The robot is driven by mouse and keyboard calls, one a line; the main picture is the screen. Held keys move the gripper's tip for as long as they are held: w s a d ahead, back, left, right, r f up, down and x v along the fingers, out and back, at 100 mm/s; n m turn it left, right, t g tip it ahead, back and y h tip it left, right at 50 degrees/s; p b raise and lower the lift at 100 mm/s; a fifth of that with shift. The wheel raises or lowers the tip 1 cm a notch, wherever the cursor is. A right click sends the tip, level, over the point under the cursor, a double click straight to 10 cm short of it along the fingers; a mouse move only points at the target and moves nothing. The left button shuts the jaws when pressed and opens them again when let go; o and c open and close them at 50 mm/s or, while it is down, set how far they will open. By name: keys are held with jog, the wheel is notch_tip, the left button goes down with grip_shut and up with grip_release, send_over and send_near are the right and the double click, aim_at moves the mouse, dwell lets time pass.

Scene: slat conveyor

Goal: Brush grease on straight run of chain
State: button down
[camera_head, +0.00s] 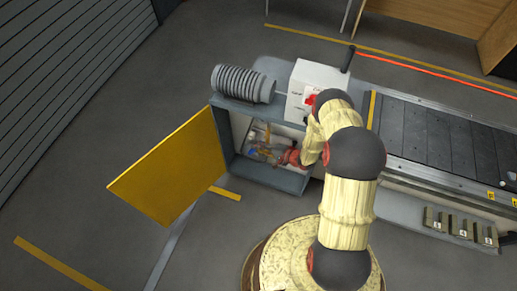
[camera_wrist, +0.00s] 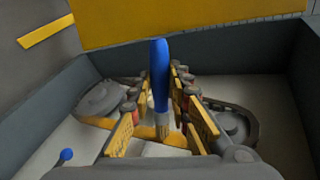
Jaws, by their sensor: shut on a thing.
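My gripper (camera_wrist: 163,125) is shut on a blue-handled brush (camera_wrist: 159,75), with the handle between its yellow and red fingers. In the head view my gripper (camera_head: 275,154) reaches into the open drive cabinet (camera_head: 222,150). In the wrist view a dark rounded chain end (camera_wrist: 103,97) shows left of the fingers, and a second rounded end (camera_wrist: 235,122) shows at right. The straight run between them is mostly hidden by the fingers. The brush tip is hidden, so I cannot tell whether it touches the chain.
A yellow door (camera_head: 172,165) stands open left of the cabinet. A ribbed grey motor (camera_head: 243,83) and a white control box (camera_head: 317,83) sit above it. Dark cabinet walls close in around the gripper. A small blue knob (camera_wrist: 66,154) shows at lower left. The slat conveyor (camera_head: 440,140) extends right.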

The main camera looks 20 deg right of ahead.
notch_tip(320, 180, down, 25)
jog(key=b, duration=1.3)
jog(key=shift+r, duration=0.15)
dwell(1.9)
jog(key=s+a+p, duration=0.1)
jog(key=s+a, duration=0.2)
jog(key=s, duration=0.2)
jog(key=shift+a, duration=0.3)
dwell(0.5)
jog(key=shift+s+a+p, duration=0.45)
jog(key=shift+s+a, duration=0.45)
jog(key=shift+s, duration=0.25)
